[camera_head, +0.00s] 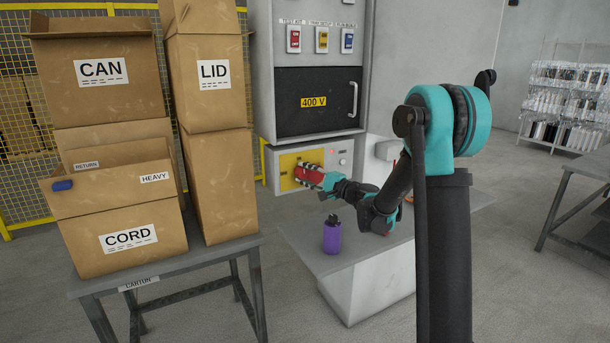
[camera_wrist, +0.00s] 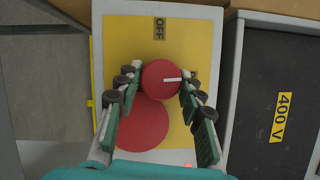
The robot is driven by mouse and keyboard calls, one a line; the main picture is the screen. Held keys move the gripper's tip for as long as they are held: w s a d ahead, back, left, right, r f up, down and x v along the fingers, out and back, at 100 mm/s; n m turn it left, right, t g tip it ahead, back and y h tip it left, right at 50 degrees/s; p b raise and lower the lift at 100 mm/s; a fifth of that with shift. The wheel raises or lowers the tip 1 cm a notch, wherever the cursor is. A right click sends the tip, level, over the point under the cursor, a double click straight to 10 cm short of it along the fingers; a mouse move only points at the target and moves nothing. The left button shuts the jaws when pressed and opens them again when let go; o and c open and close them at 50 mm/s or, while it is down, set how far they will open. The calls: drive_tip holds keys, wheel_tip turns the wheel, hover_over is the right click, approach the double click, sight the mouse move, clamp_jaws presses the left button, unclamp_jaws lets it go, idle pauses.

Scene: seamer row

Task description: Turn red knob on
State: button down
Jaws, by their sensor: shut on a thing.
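The red knob (camera_wrist: 162,79) is on a yellow plate (camera_wrist: 193,32) in the wrist view. Its white pointer line points to the right of that picture, while the OFF label (camera_wrist: 159,28) is above the knob. A larger red disc (camera_wrist: 140,125) lies behind and below it. My gripper (camera_wrist: 157,85) has its fingers on both sides of the knob and is shut on it. In the head view my gripper (camera_head: 327,182) reaches the yellow plate (camera_head: 288,163) on the low grey box and hides part of the red parts. An ON label is not visible.
A grey cabinet with a 400 V door (camera_head: 318,85) stands above. A purple bottle (camera_head: 332,236) stands on the grey bench (camera_head: 300,240) below my forearm. Cartons (camera_head: 205,100) fill a table at left. A rack (camera_head: 570,95) stands far right.

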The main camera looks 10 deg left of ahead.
drive_tip(key=shift+m, duration=0.6)
drive_tip(key=c, duration=1)
unclamp_jaws()
drive_tip(key=shift+o, duration=0.2)
drive_tip(key=v, duration=1.2)
drive_tip(key=shift+f, duration=0.25)
